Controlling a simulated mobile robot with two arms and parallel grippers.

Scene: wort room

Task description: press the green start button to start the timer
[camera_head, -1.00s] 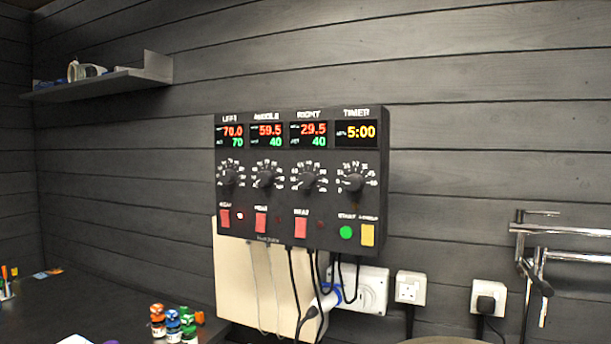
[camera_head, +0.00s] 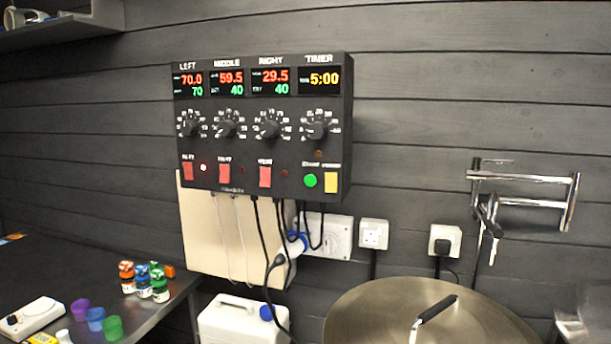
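The round green start button (camera_head: 310,181) sits at the lower right of the black control panel (camera_head: 262,160) on the wall, just left of a yellow button (camera_head: 331,182). The timer display (camera_head: 319,80) above it reads 5:00 in yellow. A dial (camera_head: 317,128) sits between the display and the button. The small lamp (camera_head: 318,154) under the timer dial looks dark. Neither of my grippers shows in the head view, and nothing touches the button.
A large steel lid (camera_head: 385,308) with a black handle is at the lower right, below the panel. A folding metal tap (camera_head: 525,200) juts from the wall at right. A dark table (camera_head: 60,270) with small bottles and cups is at left, beside a white canister (camera_head: 235,322).

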